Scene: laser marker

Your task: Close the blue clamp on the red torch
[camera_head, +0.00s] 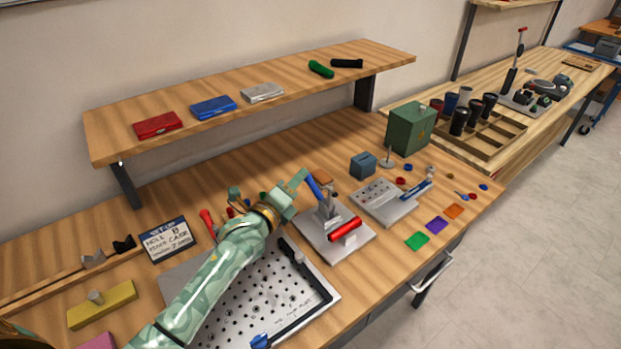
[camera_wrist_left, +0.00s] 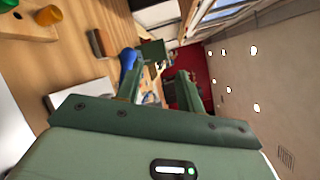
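The clamp (camera_head: 327,213) stands on a grey plate (camera_head: 312,246) in the middle of the bench in the head view. Its blue handle (camera_head: 314,187) sticks up and leans to the left. The red torch (camera_head: 345,230) lies across the front right of that plate, beside the clamp. My left gripper (camera_head: 294,184) is just left of the blue handle's upper end. In the left wrist view my left gripper (camera_wrist_left: 160,78) has its fingers apart, and the blue handle (camera_wrist_left: 128,60) shows by the left finger; I cannot tell whether they touch. My right gripper is not in view.
A perforated plate (camera_head: 265,300) lies under and in front of my left arm. A second grey fixture (camera_head: 385,203) with a blue-handled clamp stands to the right, and a green box (camera_head: 410,130) behind it. A shelf (camera_head: 290,75) overhangs the bench's back.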

